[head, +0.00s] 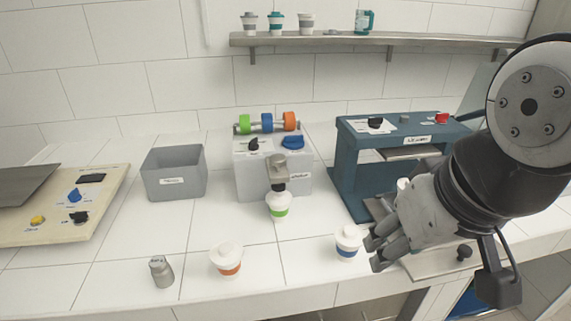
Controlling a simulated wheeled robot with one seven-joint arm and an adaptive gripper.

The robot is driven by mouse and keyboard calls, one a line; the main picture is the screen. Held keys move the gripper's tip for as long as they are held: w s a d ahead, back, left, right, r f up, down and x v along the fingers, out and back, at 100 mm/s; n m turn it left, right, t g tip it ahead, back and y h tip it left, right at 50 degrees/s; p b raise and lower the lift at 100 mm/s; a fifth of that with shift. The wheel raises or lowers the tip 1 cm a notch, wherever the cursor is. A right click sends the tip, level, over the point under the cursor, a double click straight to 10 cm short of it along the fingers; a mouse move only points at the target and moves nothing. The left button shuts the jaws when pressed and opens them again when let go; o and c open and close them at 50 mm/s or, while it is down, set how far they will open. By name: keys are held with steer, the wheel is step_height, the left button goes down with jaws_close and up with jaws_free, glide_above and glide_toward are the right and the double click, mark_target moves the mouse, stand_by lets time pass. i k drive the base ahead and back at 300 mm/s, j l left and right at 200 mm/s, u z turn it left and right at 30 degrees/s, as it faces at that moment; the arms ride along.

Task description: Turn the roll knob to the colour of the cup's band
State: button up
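A light grey dispenser (257,177) stands mid-counter, with green (244,124), blue (267,122) and orange (290,121) rolls on top. Below them are a black pointer knob (253,145) at left and a blue knob (293,142) at right; which is the roll knob I cannot read. A white cup with a green band (279,208) is upright under the spout (278,170). My gripper (372,249) is low at right, right beside a white lidded cup with a blue band (348,243), far from the knobs. Its finger gap is unclear, and contact with that cup cannot be told.
A grey bin (174,174) is left of the dispenser, a beige panel with knobs (48,230) farther left. A dark blue machine (358,172) stands right. A shelf (340,40) holds cups above.

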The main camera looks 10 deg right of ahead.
mark_target(252, 145)
steer(key=i+j+z, duration=0.2)
steer(key=i+j, duration=0.15)
steer(key=i+j+z, duration=0.2)
steer(key=j, duration=0.35)
steer(key=i+l, duration=0.05)
steer(key=i, duration=0.05)
